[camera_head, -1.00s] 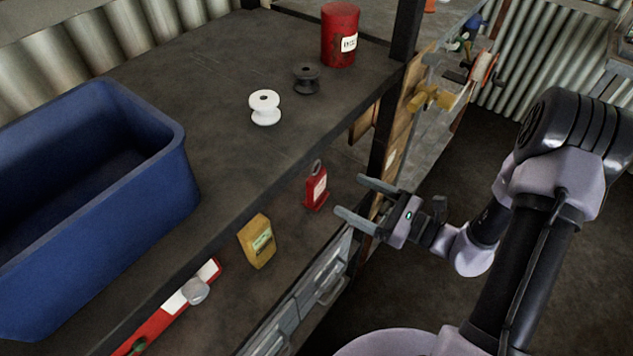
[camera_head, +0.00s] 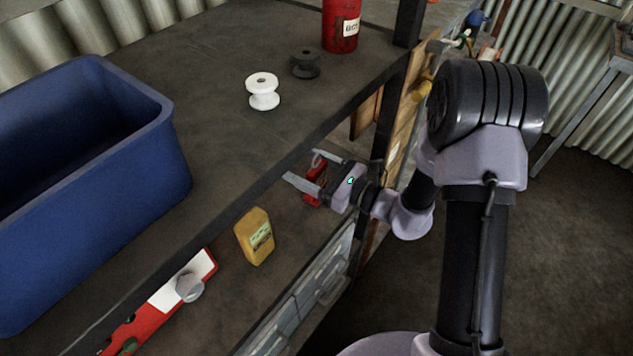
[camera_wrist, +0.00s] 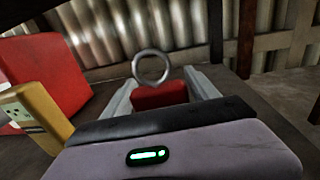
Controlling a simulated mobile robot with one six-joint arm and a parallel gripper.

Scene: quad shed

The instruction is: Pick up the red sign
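A small red tag-like object with a grey metal ring on top (camera_head: 312,194) stands on the lower shelf, partly hidden by my gripper. In the wrist view its red body (camera_wrist: 160,96) sits between the two fingers, its ring above. My gripper (camera_head: 304,168) is open, with one finger on each side; contact is not clear. It also shows in the wrist view (camera_wrist: 163,88). A red and white panel (camera_head: 143,328) lies further left on the lower shelf, partly hidden by the upper shelf. I cannot tell which of these two is the red sign.
A yellow box (camera_head: 255,238) stands left of my gripper; it also shows in the wrist view (camera_wrist: 42,112). The upper shelf (camera_head: 215,150) overhangs, holding a blue bin (camera_head: 165,135), white spool (camera_head: 263,92), dark spool (camera_head: 305,66) and red can (camera_head: 341,25). A dark post (camera_head: 388,110) stands beside my arm.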

